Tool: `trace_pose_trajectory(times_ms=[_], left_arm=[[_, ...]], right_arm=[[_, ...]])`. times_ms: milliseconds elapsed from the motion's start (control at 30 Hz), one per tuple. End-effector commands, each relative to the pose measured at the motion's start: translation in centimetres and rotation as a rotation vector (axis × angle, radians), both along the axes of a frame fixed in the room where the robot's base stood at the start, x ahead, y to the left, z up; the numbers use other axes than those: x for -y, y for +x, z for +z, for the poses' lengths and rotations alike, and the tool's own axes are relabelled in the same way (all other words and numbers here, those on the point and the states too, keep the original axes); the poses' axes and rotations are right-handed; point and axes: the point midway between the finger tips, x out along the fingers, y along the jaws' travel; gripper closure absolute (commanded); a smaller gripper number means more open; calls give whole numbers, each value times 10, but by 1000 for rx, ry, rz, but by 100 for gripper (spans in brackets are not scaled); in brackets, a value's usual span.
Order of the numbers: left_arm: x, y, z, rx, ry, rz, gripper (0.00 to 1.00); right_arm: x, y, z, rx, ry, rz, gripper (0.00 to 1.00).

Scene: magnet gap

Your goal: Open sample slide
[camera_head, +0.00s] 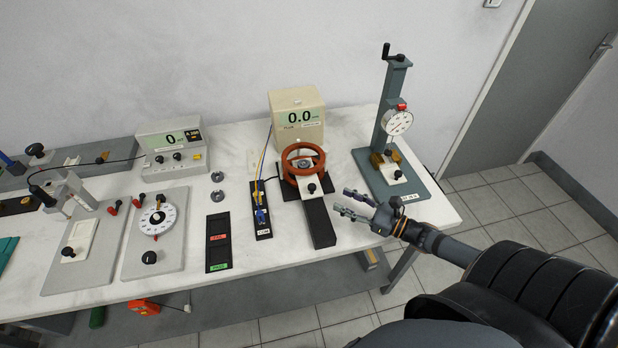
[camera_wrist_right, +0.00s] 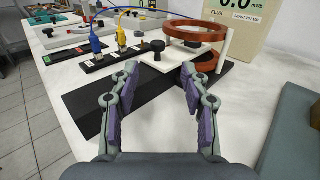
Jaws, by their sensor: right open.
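The sample slide appears to be the white plate (camera_head: 313,193) with a black knob (camera_head: 311,187), lying on a long black base (camera_head: 320,225) under an orange coil (camera_head: 303,160). In the right wrist view the white plate (camera_wrist_right: 180,58), its knob (camera_wrist_right: 157,50) and the coil (camera_wrist_right: 196,33) show beyond the fingers. My right gripper (camera_head: 342,200) is open and empty, just right of the base's front part. In the wrist view the knob lies beyond the gap between its fingertips (camera_wrist_right: 160,70). My left gripper is not in view.
A flux meter (camera_head: 297,118) reading 0.0 stands behind the coil. A dial gauge stand (camera_head: 395,125) is to the right. A black board with blue and yellow plugs (camera_head: 261,210) is left of the base. Bare white table (camera_head: 350,245) lies in front.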

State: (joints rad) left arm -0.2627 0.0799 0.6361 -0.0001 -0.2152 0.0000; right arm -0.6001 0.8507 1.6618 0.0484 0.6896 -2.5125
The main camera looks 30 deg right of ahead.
Motion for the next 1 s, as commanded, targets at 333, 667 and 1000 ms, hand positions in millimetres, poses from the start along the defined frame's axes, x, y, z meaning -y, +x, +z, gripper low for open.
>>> trace_pose_trajectory(times_ms=[333, 667, 1000], left_arm=[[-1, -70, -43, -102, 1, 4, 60], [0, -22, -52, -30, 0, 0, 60], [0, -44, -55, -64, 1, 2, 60]], right_arm=[[-28, 46, -7, 7, 4, -1, 54], [-51, 86, -1, 1, 4, -2, 54], [-53, 91, -1, -3, 3, -2, 54]])
